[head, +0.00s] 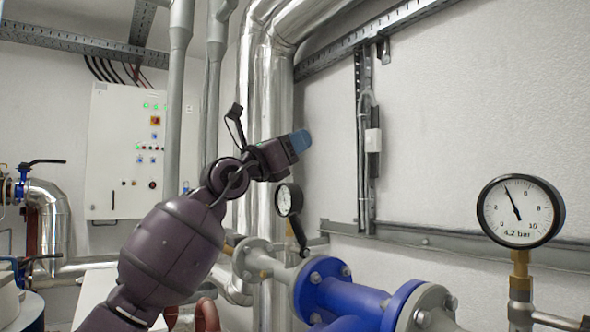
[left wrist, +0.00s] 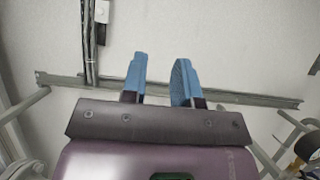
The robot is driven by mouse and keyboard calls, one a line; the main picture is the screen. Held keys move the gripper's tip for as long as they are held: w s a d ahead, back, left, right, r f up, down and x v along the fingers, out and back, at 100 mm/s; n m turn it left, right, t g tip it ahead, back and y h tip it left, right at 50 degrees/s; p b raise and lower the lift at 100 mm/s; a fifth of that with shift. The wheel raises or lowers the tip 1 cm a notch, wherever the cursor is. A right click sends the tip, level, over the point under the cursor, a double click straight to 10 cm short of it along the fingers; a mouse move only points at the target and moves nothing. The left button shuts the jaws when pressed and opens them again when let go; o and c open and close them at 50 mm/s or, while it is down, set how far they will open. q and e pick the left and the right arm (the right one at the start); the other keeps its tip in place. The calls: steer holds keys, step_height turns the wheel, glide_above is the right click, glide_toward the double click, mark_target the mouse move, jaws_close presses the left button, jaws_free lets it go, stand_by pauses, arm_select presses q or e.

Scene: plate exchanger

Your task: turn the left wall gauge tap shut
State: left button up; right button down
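The left wall gauge (head: 289,200) is small and round with a white face and black rim, seen at an angle near the middle of the head view. A black lever (head: 298,235) slants down to the right just below it, over a brass part; this looks like its tap. My left gripper (head: 300,141) is above the gauge, apart from it and the lever. In the left wrist view, its two blue fingers (left wrist: 162,78) stand apart with nothing between them. The tap is not clearly visible there. My right gripper is not in view.
A larger gauge (head: 521,211) marked 4.2 bar stands at the right. A blue flanged pipe (head: 350,298) runs below. A shiny thick pipe (head: 268,90) rises behind my left gripper. A wall rail (head: 430,238) runs right of the lever. A white control cabinet (head: 115,150) is at the left.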

arm_select(q)
step_height(320, 180, up, 4)
steer(key=shift+f, duration=0.1)
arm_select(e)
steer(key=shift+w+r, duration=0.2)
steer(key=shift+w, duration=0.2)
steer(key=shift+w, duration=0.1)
